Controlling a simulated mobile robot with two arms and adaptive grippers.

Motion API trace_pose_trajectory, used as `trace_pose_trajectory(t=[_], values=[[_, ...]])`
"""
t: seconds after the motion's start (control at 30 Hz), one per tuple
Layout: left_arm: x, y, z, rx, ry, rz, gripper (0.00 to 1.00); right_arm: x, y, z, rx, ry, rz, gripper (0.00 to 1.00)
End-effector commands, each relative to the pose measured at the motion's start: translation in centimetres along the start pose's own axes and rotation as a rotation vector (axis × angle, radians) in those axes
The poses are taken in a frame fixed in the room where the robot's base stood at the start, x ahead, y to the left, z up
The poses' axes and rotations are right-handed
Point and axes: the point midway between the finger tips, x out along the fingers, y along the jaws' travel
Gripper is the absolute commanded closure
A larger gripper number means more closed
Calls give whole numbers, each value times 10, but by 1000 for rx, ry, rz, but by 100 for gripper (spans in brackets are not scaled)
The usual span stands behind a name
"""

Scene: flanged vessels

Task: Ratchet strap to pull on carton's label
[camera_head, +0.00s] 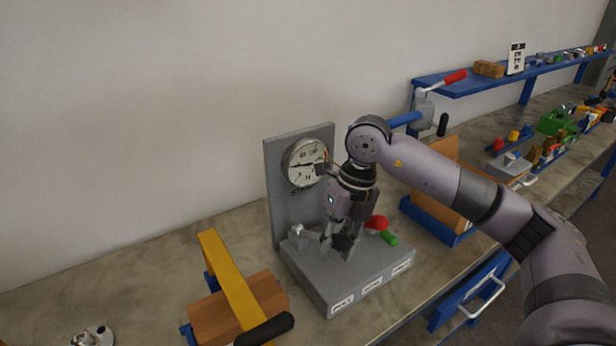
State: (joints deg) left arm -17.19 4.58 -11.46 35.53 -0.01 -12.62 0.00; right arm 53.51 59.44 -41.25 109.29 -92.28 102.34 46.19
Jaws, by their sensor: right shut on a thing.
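A grey station with an upright back panel (287,205) and a flat base (325,275) stands on the bench. A round dial gauge (304,161) is on the panel, partly hidden by my right gripper. Several small white labels (342,302) run along the base's front edge; their words are too small to read surely. My right gripper (342,242) points down over the base, shut on a dark knob-like part there, which its fingers mostly hide. A brown carton (262,292) sits at the lower front under a yellow bar (228,280) with a black handle. No ratchet strap is clearly identifiable. My left gripper is out of view.
A red knob (377,223) and a green piece (389,239) lie close right of the gripper. Another brown carton stands in a blue tray (437,226) at right. A blue shelf (500,77) runs along the wall. The bench's left stretch is mostly clear.

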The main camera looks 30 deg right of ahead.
Motion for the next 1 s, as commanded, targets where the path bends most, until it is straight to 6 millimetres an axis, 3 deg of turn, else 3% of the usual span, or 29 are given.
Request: trace_pose_trajectory(t=[0.03, 0.7, 0.73, 1.0], values=[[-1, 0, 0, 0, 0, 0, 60, -11, -1, 7, 7, -34, 2, 100], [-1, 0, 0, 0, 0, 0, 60, -11, -1, 7, 7, -34, 2, 100], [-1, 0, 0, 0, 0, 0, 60, -11, -1, 7, 7, -33, 2, 74], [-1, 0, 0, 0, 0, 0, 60, -7, 0, 4, 3, -22, 2, 56]])
